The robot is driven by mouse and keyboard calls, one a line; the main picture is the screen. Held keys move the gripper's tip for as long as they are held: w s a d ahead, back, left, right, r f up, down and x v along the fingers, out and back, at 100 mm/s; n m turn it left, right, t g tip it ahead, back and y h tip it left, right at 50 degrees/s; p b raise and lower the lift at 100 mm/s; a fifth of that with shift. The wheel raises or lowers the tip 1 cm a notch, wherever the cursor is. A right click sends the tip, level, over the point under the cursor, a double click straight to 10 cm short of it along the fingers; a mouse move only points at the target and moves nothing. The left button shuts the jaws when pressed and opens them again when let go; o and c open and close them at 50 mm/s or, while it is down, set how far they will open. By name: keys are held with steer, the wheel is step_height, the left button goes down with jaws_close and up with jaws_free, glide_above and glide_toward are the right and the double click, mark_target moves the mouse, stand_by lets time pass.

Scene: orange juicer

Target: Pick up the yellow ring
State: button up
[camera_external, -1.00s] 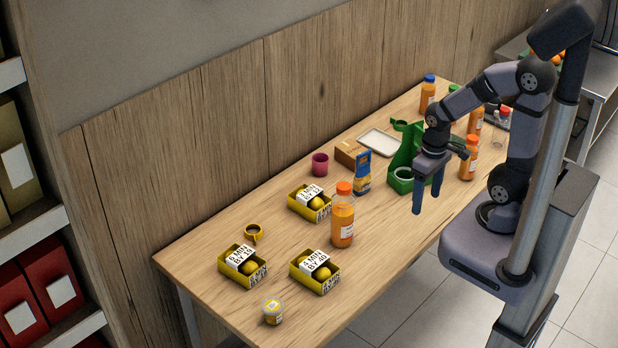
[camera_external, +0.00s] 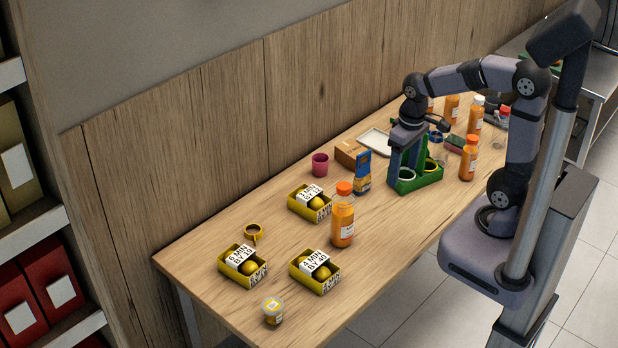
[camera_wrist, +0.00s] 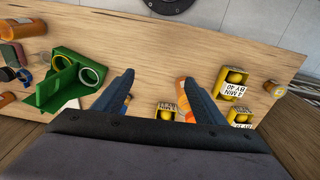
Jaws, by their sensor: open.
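A second yellowish ring (camera_external: 431,165) sits in the green stand (camera_external: 417,181), beside a white ring (camera_external: 405,174). The stand with its rings also shows at the left of the wrist view (camera_wrist: 58,100). My gripper (camera_external: 403,165) is open and empty, fingers down, over or just behind the stand's left part; contact cannot be told.
An orange juice bottle (camera_external: 342,217), a blue-yellow carton (camera_external: 362,174), a pink cup (camera_external: 320,164) and lemon boxes (camera_external: 315,270) stand left of my gripper. Several bottles (camera_external: 469,158) stand to the right. The table's front left has bare wood.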

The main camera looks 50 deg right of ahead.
steer(key=w+a+t+b, duration=0.15)
steer(key=w+a, duration=0.25)
steer(key=w, duration=0.6)
steer(key=n+t+b, duration=0.1)
steer(key=t+b, duration=0.1)
steer(key=b, duration=0.4)
glide_above(257, 227)
steer(key=s+a, duration=0.2)
steer(key=s, duration=0.3)
step_height(257, 227, down, 17)
steer(key=shift+y, duration=0.4)
steer(key=shift+p+x, duration=0.95)
steer(key=shift+x, duration=2.45)
steer(key=shift+d, duration=0.1)
steer(key=shift+c, duration=0.4)
steer(key=c, duration=1)
